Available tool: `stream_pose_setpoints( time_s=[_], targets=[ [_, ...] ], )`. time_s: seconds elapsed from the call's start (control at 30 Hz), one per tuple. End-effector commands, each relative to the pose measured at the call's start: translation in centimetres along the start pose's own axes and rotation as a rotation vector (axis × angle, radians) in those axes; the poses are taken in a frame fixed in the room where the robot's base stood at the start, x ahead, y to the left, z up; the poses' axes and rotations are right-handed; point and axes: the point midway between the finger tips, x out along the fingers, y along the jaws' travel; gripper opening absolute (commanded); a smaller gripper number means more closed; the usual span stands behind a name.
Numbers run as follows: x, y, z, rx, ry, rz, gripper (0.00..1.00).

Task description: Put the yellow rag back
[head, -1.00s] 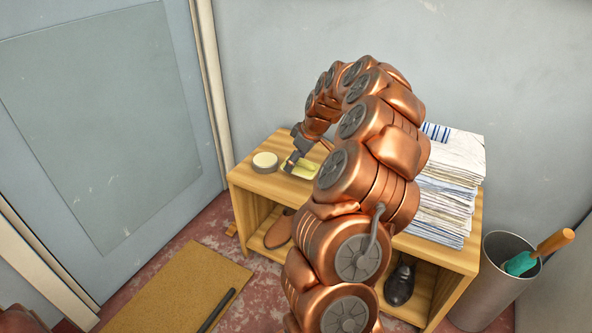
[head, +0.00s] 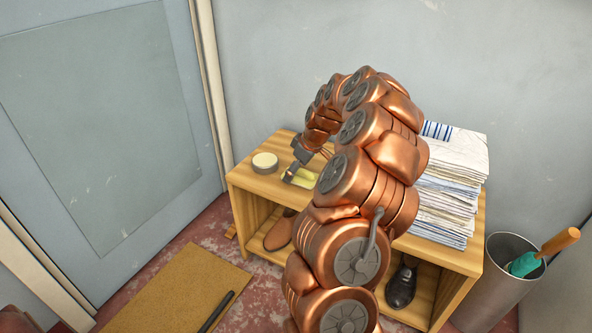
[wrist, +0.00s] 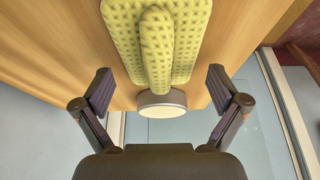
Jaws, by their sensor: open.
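The yellow rag (head: 304,178) lies on the wooden top of the low shelf unit (head: 247,180), partly hidden by my arm in the head view. In the wrist view the yellow rag (wrist: 190,45) has a waffle weave, lies flat and has a raised fold along its middle. My gripper (head: 296,167) is over the rag, close to it. In the wrist view my gripper (wrist: 160,82) is open and empty, with its two fingers apart on either side of the fold's line. I cannot tell whether the fingertips touch the rag or the wood.
A round tin (head: 265,163) with a pale lid stands left of the rag. A stack of folded cloths (head: 452,185) is on the right of the top. Brown and black shoes (head: 402,283) sit on the lower shelf. A grey bin (head: 511,275) stands at right, a mat (head: 180,290) in front.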

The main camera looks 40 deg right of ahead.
Motion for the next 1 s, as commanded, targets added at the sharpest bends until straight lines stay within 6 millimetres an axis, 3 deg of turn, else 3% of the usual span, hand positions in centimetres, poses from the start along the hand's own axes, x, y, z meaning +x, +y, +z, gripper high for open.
stream_pose_setpoints(
  time_s=[0.27,0.47,1.0],
  targets=[
    [-0.2,0.0,-0.1,0.0,0.0,0.0,0.97],
    [-1.7,0.1,-0.2,0.0,0.002,0.003,0.97],
    [-11.2,0.1,-0.2,0.0,0.002,0.003,0.97]
  ],
)
